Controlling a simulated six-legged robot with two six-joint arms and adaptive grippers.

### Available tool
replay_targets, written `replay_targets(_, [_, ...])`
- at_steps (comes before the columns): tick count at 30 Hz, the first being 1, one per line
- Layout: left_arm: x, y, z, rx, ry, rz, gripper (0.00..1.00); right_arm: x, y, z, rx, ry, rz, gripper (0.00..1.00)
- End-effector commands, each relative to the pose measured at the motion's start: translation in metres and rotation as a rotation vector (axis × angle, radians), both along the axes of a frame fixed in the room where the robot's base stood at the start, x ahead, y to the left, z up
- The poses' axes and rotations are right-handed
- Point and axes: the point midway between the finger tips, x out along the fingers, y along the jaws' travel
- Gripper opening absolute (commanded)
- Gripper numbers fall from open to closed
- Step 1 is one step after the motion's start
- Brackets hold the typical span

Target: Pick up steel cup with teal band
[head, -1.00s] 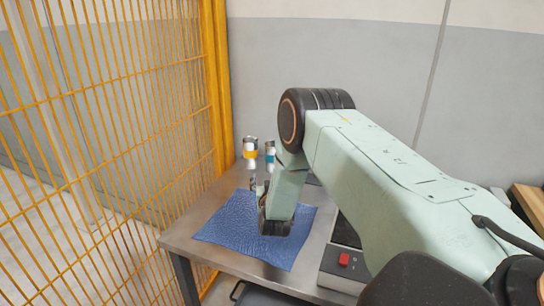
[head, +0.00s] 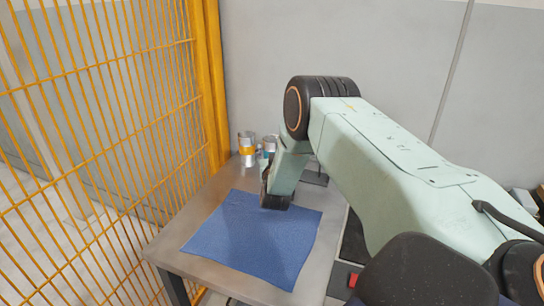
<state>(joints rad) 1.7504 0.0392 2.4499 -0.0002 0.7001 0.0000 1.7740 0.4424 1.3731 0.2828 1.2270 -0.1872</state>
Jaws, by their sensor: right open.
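The steel cup with a teal band (head: 269,146) stands at the far end of the metal table, partly hidden by my right arm's wrist. A similar steel cup with an orange band (head: 247,151) stands just to its left. My right gripper (head: 265,174) is open, on the near side of the cups at the far edge of the blue mat. My own wrist hides much of it, and the exact gap to the teal-banded cup cannot be told. My left gripper is out of view.
The blue mat (head: 250,245) lies bare on the metal table (head: 185,244). A yellow mesh fence (head: 110,130) runs close along the table's left side. A grey wall stands behind. A box with a red button (head: 353,280) is at the right, beside my arm.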

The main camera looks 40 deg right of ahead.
Motion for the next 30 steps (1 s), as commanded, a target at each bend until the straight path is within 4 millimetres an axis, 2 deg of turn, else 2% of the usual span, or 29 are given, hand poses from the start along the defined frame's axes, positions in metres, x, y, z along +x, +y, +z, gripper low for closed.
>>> replay_targets(8, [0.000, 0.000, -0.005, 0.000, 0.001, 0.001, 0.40, 0.012, -0.009, -0.003, -0.001, 0.001, 0.001, 0.69])
replay_targets(14, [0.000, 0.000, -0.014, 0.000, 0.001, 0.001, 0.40, 0.031, -0.023, -0.011, -0.001, 0.000, 0.000, 0.69])
replay_targets(21, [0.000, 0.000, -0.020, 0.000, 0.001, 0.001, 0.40, 0.048, -0.038, -0.011, 0.000, 0.000, 0.001, 0.69])
replay_targets(30, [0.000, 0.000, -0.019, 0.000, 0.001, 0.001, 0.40, 0.051, -0.040, -0.010, 0.001, 0.001, 0.001, 0.69])
